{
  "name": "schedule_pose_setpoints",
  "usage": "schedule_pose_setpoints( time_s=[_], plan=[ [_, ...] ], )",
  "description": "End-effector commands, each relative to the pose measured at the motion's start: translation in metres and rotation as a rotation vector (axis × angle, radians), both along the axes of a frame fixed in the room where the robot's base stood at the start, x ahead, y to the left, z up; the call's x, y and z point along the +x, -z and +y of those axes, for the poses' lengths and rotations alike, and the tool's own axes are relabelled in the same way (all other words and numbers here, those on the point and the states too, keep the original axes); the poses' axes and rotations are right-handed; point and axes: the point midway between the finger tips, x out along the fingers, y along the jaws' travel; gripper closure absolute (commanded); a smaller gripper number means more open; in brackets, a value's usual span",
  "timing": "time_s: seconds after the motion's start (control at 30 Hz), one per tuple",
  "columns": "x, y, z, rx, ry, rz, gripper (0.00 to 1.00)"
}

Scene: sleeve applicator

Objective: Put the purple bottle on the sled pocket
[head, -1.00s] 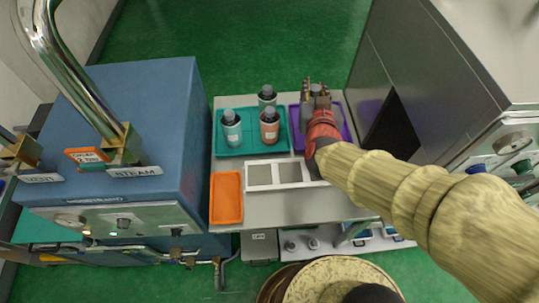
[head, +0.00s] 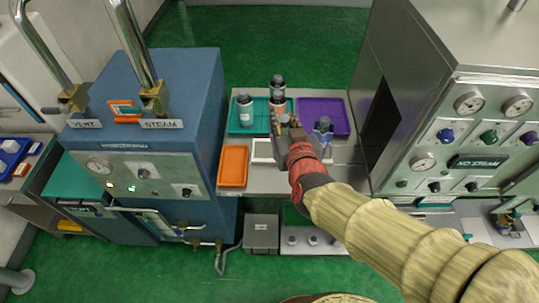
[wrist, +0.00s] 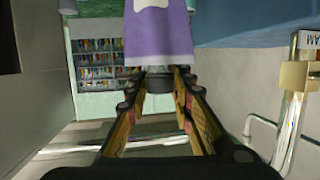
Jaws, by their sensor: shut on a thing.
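In the wrist view a purple bottle (wrist: 158,35) with a white label patch hangs from my gripper (wrist: 157,90). The fingers are shut on the grey cap end. The wrist picture appears upside down. In the head view my gripper (head: 285,124) is over the white-framed sled (head: 260,152), and it hides the held bottle and much of the sled. Whether the bottle touches the sled cannot be seen. Another bottle (head: 322,136), bluish with a dark cap, shows just right of my gripper, near the right end of the sled.
A teal tray (head: 238,131) behind holds several bottles. The purple tray (head: 325,110) looks empty. An orange tray (head: 234,166) lies left of the sled. A blue steam cabinet (head: 195,110) stands left, a grey cabinet (head: 415,90) right.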

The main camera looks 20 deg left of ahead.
Motion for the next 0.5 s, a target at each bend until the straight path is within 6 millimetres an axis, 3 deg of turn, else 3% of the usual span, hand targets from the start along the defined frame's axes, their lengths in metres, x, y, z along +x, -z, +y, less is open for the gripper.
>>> schedule_pose_setpoints(
  time_s=[0.43,0.5],
  plan=[
    [0.073,0.045,0.052,0.002,0.000,0.009,1.00],
    [0.082,0.060,0.058,0.002,0.000,0.010,1.00]
  ],
)
